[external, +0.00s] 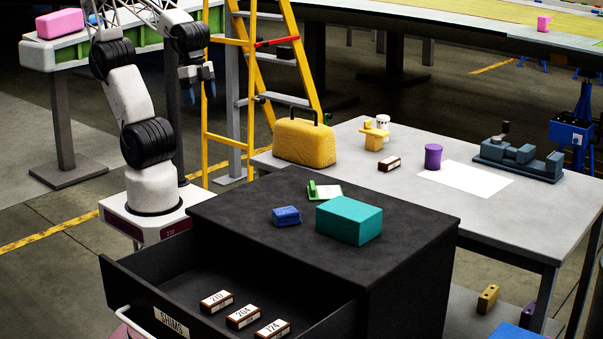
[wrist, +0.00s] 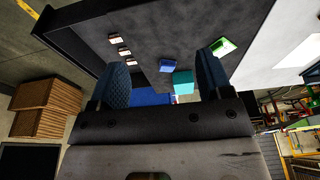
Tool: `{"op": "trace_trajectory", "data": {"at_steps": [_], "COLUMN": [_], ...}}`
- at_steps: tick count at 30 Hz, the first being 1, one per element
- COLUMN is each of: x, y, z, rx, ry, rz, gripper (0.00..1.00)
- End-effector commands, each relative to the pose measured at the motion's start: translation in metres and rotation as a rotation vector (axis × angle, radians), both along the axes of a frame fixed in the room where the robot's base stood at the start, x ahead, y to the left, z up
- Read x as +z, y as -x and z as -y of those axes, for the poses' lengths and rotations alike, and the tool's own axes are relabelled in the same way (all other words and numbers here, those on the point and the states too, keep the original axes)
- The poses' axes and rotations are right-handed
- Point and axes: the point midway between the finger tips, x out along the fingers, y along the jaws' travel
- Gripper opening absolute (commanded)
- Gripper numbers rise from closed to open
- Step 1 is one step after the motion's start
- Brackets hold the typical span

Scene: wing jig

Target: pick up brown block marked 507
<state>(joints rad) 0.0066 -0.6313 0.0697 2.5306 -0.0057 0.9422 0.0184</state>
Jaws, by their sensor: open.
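Three brown blocks with white labels lie in the open drawer (external: 128,290). Their labels seem to read 270 (external: 216,300), 264 (external: 243,316) and 124 (external: 272,330). Another brown block with a white top (external: 389,163) lies on the grey table; its marking is too small to read, so I cannot tell if it is 507. My gripper (external: 197,84) is raised at the upper left, well away from all the blocks. In the wrist view my gripper (wrist: 162,70) is open and empty, with the drawer blocks (wrist: 124,51) small and far off.
On the black cabinet (external: 420,225) are a teal box (external: 349,220), a blue object (external: 286,216) and a green-and-white item (external: 324,191). The grey table (external: 350,145) holds a yellow case (external: 304,143), a purple cylinder (external: 433,157) and a vise (external: 520,158). A yellow ladder (external: 245,90) stands behind my arm.

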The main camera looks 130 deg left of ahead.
Motion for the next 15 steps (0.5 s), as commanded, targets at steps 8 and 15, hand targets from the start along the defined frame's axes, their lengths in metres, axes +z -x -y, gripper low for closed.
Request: {"op": "trace_trajectory", "data": {"at_steps": [8, 15], "x": [-0.006, -0.017], "y": [-0.019, -0.056], "z": [-0.023, -0.070], "rx": [-0.030, -0.100], "ry": [-0.090, -0.257], "rz": [-0.042, -0.128], "gripper": [0.72, 0.72]}}
